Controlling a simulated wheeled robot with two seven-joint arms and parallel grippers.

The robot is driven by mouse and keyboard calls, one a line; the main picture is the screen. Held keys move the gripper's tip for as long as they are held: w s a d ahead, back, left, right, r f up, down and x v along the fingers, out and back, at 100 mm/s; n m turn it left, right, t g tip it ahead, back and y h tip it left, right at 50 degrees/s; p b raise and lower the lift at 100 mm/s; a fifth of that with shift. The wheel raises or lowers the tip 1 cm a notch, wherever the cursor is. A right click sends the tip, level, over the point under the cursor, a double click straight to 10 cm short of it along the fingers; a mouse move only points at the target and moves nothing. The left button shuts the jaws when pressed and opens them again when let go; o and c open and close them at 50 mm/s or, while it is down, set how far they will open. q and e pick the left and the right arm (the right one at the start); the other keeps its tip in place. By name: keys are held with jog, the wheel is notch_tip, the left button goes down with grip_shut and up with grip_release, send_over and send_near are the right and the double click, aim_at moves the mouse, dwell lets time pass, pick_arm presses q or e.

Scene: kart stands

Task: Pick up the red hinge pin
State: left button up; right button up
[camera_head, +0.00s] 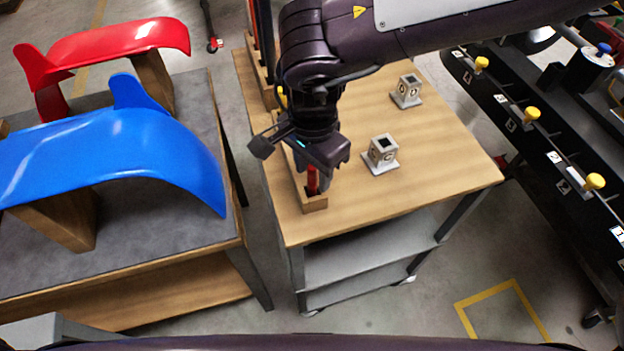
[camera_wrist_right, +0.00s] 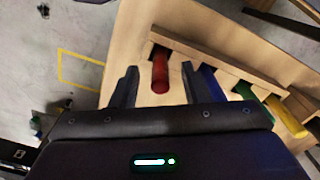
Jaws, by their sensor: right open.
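The red hinge pin (camera_head: 312,180) stands at the near end of a wooden rack (camera_head: 313,205) on the wooden cart. My right gripper (camera_head: 318,176) hangs over it from above and partly covers it. In the right wrist view the red pin (camera_wrist_right: 160,73) sits in a slot of the rack (camera_wrist_right: 225,62). The open fingers of the right gripper (camera_wrist_right: 160,80) stand on either side of the pin, with gaps to it. Blue (camera_wrist_right: 211,84), green (camera_wrist_right: 243,91) and yellow (camera_wrist_right: 287,118) pins stand in the same rack. My left gripper is not in view.
Two grey square-holed blocks, a near one (camera_head: 381,155) and a far one (camera_head: 407,92), stand right of the rack on the cart top (camera_head: 430,170). A table at left holds a blue fender (camera_head: 120,150) and a red one (camera_head: 120,42). A black rack with yellow knobs (camera_head: 533,113) stands right.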

jog(key=shift+f, duration=0.85)
grip_shut()
jog(key=shift+r, duration=0.2)
notch_tip(320, 180, up, 20)
